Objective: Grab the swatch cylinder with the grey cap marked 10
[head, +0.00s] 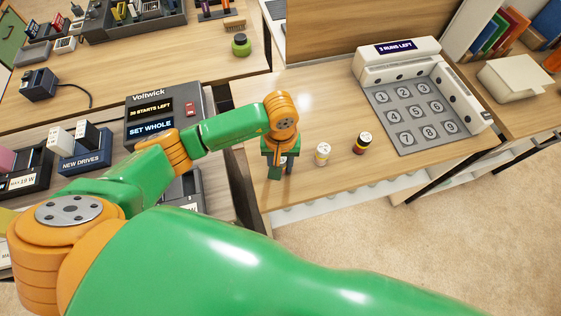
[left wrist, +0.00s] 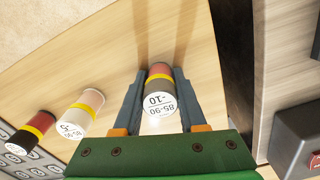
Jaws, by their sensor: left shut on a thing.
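A swatch cylinder (left wrist: 159,76) with a dark red end, a yellow band, a grey cap part and a white top label reading "85-90" and "10" stands between the fingers of my left gripper (left wrist: 155,92) in the left wrist view. The fingers are shut on it. In the head view my left gripper (head: 279,165) points down at the table's left part and mostly hides this cylinder. A pale cylinder with a yellow band (head: 322,154) and a black and dark red one with a yellow band (head: 362,143) stand to its right. My right gripper is out of view.
A grey numbered tray (head: 411,112) with a white housing and a "3 runs left" display stands at the right of the wooden table (head: 300,100). A dark Voltwick device (head: 163,112) is at the left. Bare wood lies behind the cylinders.

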